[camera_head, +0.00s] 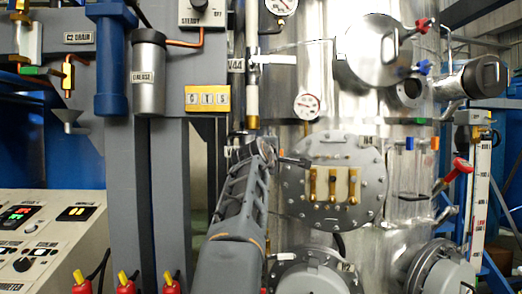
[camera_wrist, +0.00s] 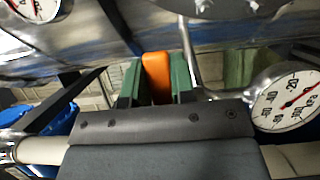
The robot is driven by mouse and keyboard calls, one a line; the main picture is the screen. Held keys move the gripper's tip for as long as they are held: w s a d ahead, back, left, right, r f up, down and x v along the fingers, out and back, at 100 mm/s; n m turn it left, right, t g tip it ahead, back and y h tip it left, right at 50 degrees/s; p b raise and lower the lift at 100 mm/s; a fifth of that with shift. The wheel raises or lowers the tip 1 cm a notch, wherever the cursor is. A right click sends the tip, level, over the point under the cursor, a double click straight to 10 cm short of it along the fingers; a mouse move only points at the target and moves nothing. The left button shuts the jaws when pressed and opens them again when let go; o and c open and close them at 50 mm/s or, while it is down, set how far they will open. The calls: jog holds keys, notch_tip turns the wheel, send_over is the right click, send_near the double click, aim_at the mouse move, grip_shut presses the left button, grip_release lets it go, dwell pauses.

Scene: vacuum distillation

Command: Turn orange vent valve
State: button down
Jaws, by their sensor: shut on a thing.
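The orange vent valve handle (camera_wrist: 156,76) shows in the wrist view as an upright orange block. It sits between the green finger pads of my gripper (camera_wrist: 156,84), one on each side of it, and the gripper is shut on it. In the head view my gripper (camera_head: 264,152) reaches up beside the steel vessel, left of the round bolted flange. There the valve handle is largely hidden by my gripper, so its angle is hard to tell.
In the wrist view a dial gauge (camera_wrist: 287,98) stands close on the right and another gauge (camera_wrist: 36,8) is at top left. In the head view the bolted flange (camera_head: 334,205) is close right of my gripper, with a grey post (camera_head: 155,190) to the left.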

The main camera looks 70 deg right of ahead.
jog(key=shift+f, duration=0.15)
dwell(0.3)
jog(key=c, duration=1)
grip_release()
jog(key=shift+o, duration=0.2)
jog(key=s+a+b, duration=0.1)
jog(key=a+b, duration=0.3)
jog(key=a, duration=0.9)
jog(key=shift+s+a+b, duration=0.15)
jog(key=shift+a+b, duration=0.15)
jog(key=shift+a, duration=0.05)
